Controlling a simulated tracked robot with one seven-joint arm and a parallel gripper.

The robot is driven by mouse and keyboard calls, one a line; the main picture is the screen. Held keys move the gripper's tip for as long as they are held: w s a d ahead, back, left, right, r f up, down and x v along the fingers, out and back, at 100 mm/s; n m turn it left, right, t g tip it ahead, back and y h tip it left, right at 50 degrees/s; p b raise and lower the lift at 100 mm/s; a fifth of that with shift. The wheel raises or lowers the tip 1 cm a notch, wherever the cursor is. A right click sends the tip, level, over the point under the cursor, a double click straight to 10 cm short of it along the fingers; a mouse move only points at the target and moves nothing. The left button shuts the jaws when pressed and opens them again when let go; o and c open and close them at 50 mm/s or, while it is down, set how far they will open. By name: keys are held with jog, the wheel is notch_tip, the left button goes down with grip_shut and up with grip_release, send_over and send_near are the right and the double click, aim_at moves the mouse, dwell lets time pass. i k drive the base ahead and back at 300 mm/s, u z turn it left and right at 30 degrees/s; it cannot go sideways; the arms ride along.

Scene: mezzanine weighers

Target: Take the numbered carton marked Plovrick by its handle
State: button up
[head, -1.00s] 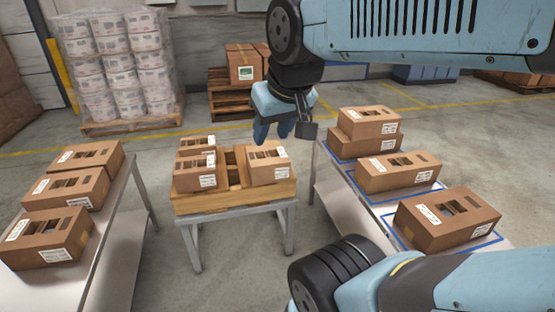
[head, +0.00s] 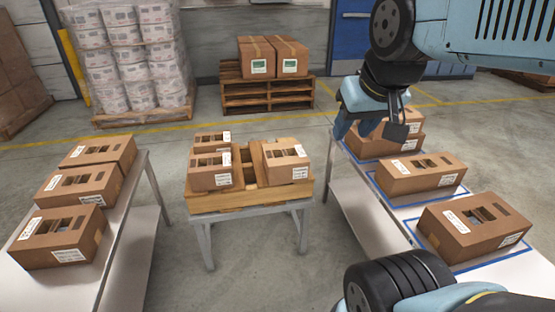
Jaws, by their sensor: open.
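Several brown cartons with slotted tops and white labels are in the head view; the label print is too small to read, so I cannot tell which is marked Plovrick. Three stand on the left table, the nearest carton (head: 62,238) at its front. A few sit in a wooden tray (head: 245,199) on the middle stand, among them the right-hand carton (head: 287,163).
The left table (head: 135,215) and right table (head: 365,212) flank the middle stand (head: 208,240), with bare floor between. Blue outlines mark spots on the right table. Behind are a wrapped pallet load (head: 128,60) and a wooden pallet stack (head: 265,95) bearing two cartons.

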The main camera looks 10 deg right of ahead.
aim_at(283, 162)
jog(key=z, duration=0.1)
jog(key=i, duration=1)
jog(key=u, duration=0.1)
